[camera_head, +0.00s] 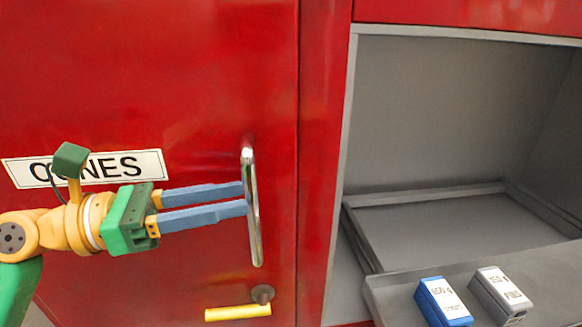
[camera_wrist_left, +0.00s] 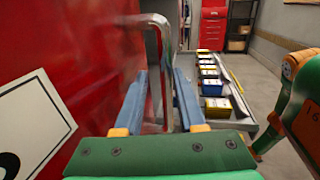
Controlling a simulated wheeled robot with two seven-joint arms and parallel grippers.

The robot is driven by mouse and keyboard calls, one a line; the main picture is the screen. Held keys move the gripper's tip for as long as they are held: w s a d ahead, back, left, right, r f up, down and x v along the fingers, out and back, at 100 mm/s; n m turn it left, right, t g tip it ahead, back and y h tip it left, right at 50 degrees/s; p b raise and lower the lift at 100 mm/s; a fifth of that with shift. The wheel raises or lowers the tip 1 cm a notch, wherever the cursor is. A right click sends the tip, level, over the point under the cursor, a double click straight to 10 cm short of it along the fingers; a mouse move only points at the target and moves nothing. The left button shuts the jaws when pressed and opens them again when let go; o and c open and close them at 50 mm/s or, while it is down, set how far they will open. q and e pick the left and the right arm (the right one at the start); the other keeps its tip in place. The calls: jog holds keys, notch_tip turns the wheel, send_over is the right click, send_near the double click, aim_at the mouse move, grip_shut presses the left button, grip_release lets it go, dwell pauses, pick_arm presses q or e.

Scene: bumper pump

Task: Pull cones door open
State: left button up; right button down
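The red cones door (camera_head: 220,70) carries a white CONES label (camera_head: 145,165) and looks closed, flush with its frame. Its chrome vertical bar handle (camera_head: 253,215) is near the door's right edge. My left gripper (camera_head: 245,197) reaches in from the left with its two blue fingertips at the handle. In the left wrist view the handle (camera_wrist_left: 158,50) runs between the spread fingers of the left gripper (camera_wrist_left: 160,80), with gaps visible. I cannot tell whether a finger touches the bar. My right gripper is not in view.
A yellow lever (camera_head: 238,313) sits low on the door. Right of the door is an open grey compartment (camera_head: 440,110) with a pulled-out tray (camera_head: 390,290) holding a blue box (camera_head: 442,302) and a grey box (camera_head: 498,295). The left wrist view shows floor and a red cabinet (camera_wrist_left: 213,25) behind.

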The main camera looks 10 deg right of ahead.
aim_at(274, 192)
pick_arm(q)
jog(key=d+p, duration=0.1)
jog(key=d, duration=0.1)
jog(key=d+p, duration=0.1)
jog(key=d, duration=0.1)
jog(key=d+p, duration=0.1)
jog(key=d, duration=0.1)
jog(key=shift+w+d+r+p, duration=0.2)
jog(key=shift+d+r+p, duration=0.05)
jog(key=shift+r+p, duration=0.1)
jog(key=shift+d+f, duration=0.15)
grip_shut()
dwell(0.9)
